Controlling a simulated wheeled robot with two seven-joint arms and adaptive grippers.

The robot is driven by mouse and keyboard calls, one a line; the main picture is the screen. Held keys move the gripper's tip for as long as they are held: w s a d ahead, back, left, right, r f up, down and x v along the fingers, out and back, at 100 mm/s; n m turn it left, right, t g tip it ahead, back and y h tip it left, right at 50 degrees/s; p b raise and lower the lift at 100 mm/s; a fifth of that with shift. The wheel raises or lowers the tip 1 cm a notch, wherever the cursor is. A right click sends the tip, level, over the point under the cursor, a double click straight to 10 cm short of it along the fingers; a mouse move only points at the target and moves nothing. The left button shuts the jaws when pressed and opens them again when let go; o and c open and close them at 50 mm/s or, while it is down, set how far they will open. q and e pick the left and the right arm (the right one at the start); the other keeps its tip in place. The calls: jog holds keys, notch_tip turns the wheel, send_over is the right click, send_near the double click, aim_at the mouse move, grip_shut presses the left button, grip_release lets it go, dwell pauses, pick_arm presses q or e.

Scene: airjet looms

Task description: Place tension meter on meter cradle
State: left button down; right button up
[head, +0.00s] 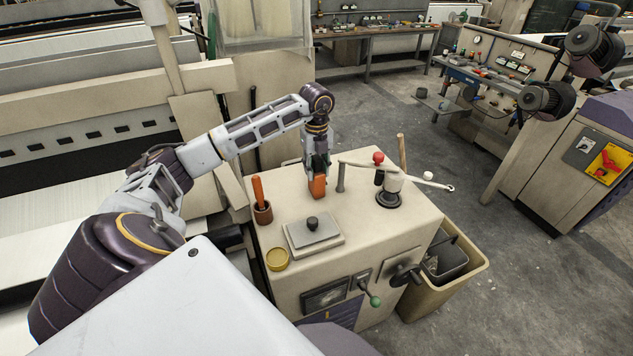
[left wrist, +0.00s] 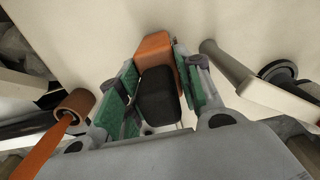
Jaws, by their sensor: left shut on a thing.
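My left gripper (head: 318,172) points down over the cream cabinet top. It is shut on the tension meter (head: 319,188), an orange block with a black part. In the left wrist view, the meter's black part (left wrist: 158,92) lies between the green-padded fingers, with its orange end (left wrist: 154,47) beyond them. The meter is at or just above the cabinet top; I cannot tell whether it touches. I cannot make out a meter cradle for certain. My right gripper is not in view.
A red-knobbed lever device (head: 389,196) stands right of the gripper.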

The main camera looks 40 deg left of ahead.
pick_arm(q)
jog(key=shift+r, duration=0.15)
jog(key=shift+w+r, duration=0.1)
jog(key=shift+r, duration=0.65)
jog(key=shift+r+b, duration=0.7)
jog(key=shift+r, duration=3.45)
jog(key=shift+d+f, duration=0.1)
jog(key=shift+d, duration=0.05)
